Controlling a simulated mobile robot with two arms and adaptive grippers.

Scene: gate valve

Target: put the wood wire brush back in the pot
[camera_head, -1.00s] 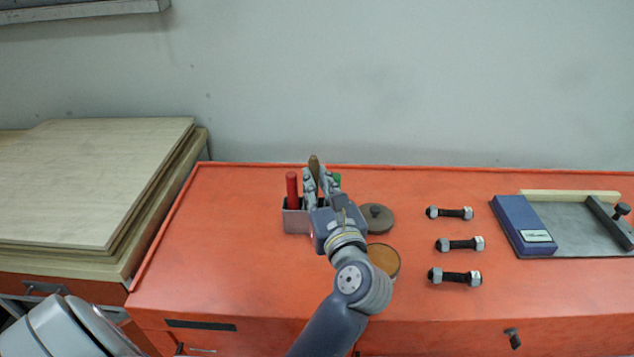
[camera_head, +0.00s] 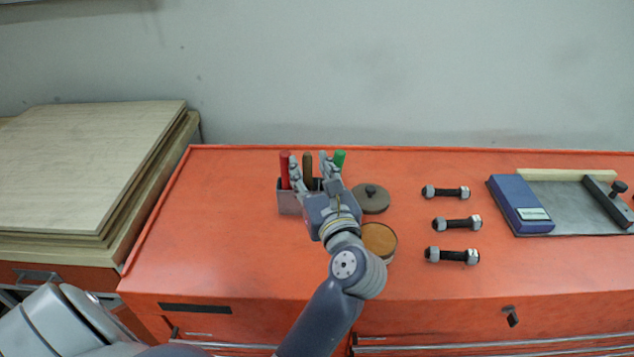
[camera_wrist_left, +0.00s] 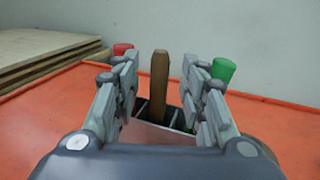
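The wood wire brush shows as a brown wooden handle (camera_head: 307,168) standing upright in the grey pot (camera_head: 287,202). In the left wrist view the handle (camera_wrist_left: 159,85) rises from a middle compartment of the pot (camera_wrist_left: 150,134). My left gripper (camera_head: 309,168) is open, with one finger on each side of the handle and a visible gap to both. Its hand hides part of the pot, and the brush's lower end is hidden inside. My right gripper is not in view.
A red handle (camera_head: 285,170) and a green handle (camera_head: 339,160) stand in the pot on either side. A round lid (camera_head: 371,198) and an open tin (camera_head: 379,239) are just right. Several bolts and a blue box (camera_head: 520,204) lie farther right. The orange top is clear at left.

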